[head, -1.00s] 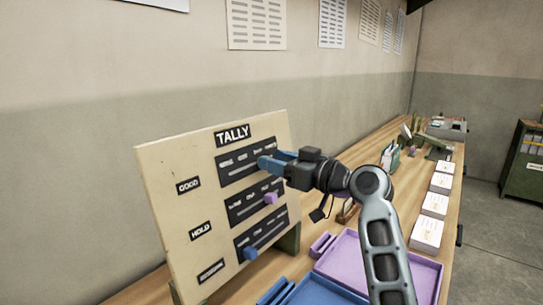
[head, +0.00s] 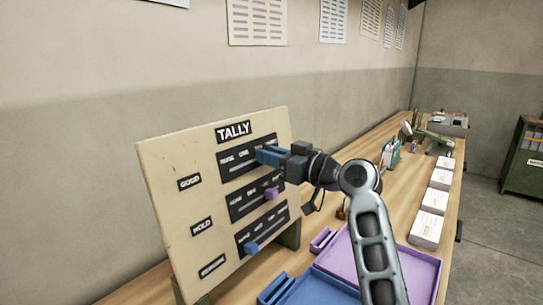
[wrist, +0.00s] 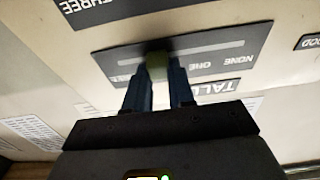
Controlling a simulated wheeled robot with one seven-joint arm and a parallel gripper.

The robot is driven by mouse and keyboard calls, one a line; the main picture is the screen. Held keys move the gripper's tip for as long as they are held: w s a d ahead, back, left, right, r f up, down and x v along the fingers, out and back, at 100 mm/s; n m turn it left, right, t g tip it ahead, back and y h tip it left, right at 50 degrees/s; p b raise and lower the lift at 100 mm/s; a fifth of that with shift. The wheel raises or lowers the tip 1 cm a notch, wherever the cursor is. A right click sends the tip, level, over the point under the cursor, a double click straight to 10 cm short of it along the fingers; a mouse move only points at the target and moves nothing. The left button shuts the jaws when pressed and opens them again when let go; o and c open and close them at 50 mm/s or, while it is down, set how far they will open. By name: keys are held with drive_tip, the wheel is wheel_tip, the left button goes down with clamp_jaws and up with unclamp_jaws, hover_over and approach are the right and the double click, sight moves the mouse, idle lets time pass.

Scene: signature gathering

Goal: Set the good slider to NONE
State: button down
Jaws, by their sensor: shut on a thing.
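The tally board (head: 160,185) leans upright on the table, with GOOD, HOLD and a blurred third row. In the head view my gripper (head: 262,156) reaches the GOOD row panel (head: 230,164) from the right, and its fingers hide that slider. In the wrist view my gripper (wrist: 160,72) is shut on the good slider (wrist: 157,64), a greenish knob. The slider sits in its track (wrist: 215,50) left of the ONE label, around the middle. NONE (wrist: 233,60) is at the track's right end in this view, which is the left end in the head view.
A purple slider (head: 271,193) is in the HOLD row and a blue slider (head: 251,248) in the bottom row. A purple tray (head: 422,268) and a blue tray (head: 315,292) lie below. Paper stacks (head: 427,229) line the table's right side.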

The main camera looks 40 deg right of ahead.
sight(226, 166)
idle(0.4)
drive_tip(key=a, duration=0.3)
drive_tip(key=s+a, duration=0.1)
drive_tip(key=a, duration=0.2)
drive_tip(key=s+a+p, duration=0.1)
drive_tip(key=a, duration=0.3)
drive_tip(key=c, duration=1)
unclamp_jaws()
drive_tip(key=shift+o, duration=0.2)
drive_tip(key=shift+s+d, duration=0.1)
drive_tip(key=shift+s, duration=0.05)
drive_tip(key=s+d+b, duration=0.1)
drive_tip(key=s, duration=0.6)
drive_tip(key=shift+s+d+b, duration=0.15)
drive_tip(key=shift+b, duration=0.25)
